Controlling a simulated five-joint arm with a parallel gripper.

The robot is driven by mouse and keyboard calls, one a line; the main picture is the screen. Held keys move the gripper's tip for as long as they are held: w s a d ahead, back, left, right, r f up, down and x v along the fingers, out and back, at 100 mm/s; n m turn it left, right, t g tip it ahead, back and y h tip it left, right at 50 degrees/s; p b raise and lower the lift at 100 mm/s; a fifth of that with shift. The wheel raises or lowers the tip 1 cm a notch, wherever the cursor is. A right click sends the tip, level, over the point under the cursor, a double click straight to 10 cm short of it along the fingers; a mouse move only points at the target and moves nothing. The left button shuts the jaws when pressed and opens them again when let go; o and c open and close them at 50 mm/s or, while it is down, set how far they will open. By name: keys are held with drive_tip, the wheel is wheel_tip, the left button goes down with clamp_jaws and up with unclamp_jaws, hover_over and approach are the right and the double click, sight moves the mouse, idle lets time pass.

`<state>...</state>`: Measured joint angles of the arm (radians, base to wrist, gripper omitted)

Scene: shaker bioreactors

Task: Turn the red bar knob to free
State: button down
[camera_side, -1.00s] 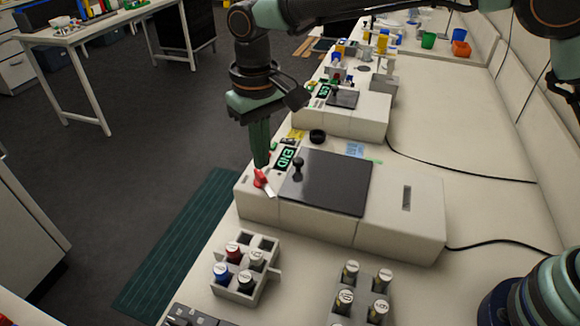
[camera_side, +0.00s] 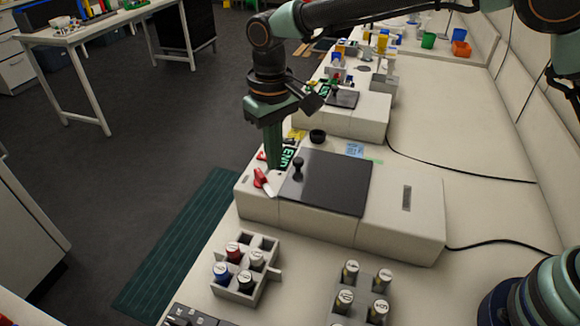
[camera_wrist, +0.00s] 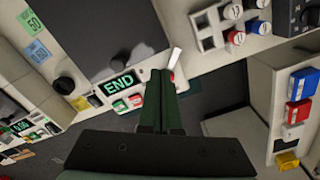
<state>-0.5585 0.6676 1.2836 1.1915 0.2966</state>
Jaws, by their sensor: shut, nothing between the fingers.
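The red bar knob (camera_side: 261,179) sits on the front left of the nearer shaker bioreactor (camera_side: 400,210), with a white pointer end toward the lower right. In the wrist view its white end (camera_wrist: 174,58) shows just beyond my fingertips, with a little red beside it. My gripper (camera_side: 274,166) is shut and empty. It points down just behind the knob, by the display. I cannot tell whether the fingertips touch the knob. The display (camera_wrist: 118,86) reads END in the wrist view and is partly hidden by my fingers in the side view.
A dark lid (camera_side: 330,182) with a black handle covers the top beside the knob. A vial rack (camera_side: 275,272) stands in front, and a second rack (camera_side: 335,318) to its right. A second bioreactor (camera_side: 362,115) stands behind. Red and green buttons (camera_wrist: 127,103) lie below the display.

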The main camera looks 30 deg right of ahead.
sight(265, 190)
drive_tip(key=shift+f, duration=1.85)
drive_tip(key=shift+w+a, duration=0.2)
drive_tip(key=shift+w, duration=0.05)
drive_tip(key=shift+s+a, duration=0.3)
drive_tip(key=shift+a, duration=0.75)
drive_tip(key=shift+s, duration=0.35)
drive_tip(key=shift+r, duration=3.05)
drive_tip(key=shift+r, duration=0.1)
